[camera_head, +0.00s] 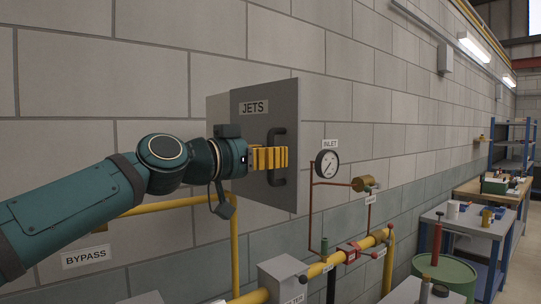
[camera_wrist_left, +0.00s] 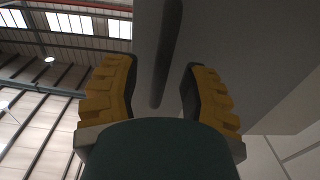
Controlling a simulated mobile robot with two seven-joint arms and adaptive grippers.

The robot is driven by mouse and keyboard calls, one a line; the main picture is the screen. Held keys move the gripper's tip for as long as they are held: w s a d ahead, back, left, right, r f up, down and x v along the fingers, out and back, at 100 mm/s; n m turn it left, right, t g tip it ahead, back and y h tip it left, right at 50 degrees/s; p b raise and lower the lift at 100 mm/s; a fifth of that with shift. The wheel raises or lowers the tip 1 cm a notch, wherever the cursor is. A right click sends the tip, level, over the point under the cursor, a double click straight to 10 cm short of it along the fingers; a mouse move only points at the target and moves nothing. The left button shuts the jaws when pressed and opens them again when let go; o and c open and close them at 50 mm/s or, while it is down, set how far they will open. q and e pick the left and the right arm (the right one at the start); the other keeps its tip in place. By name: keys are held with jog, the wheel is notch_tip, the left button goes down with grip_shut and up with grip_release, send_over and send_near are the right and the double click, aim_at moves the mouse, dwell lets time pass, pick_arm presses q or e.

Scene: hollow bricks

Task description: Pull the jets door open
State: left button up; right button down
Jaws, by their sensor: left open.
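The grey jets door (camera_head: 264,190), with a "JETS" label, is on the block wall at the centre of the head view. Its right edge looks swung out from the wall, so it stands partly open. A dark vertical bar handle (camera_head: 284,133) is on its right part. My left gripper (camera_head: 270,158) is at the handle, its yellow fingers overlapping it in the head view. In the left wrist view the fingers (camera_wrist_left: 160,90) are open, with the handle bar (camera_wrist_left: 168,50) between them and gaps on both sides. My right gripper is out of view.
A yellow pipe (camera_head: 235,240) runs below and left of the door. A gauge labelled "INLET" (camera_head: 327,163) and red piping are close to its right. A green drum (camera_head: 445,272) and workbenches (camera_head: 470,222) stand further right.

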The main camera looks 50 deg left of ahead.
pick_arm(q)
jog(key=s, duration=1.1)
jog(key=shift+s+a, duration=0.2)
jog(key=shift+a, duration=0.1)
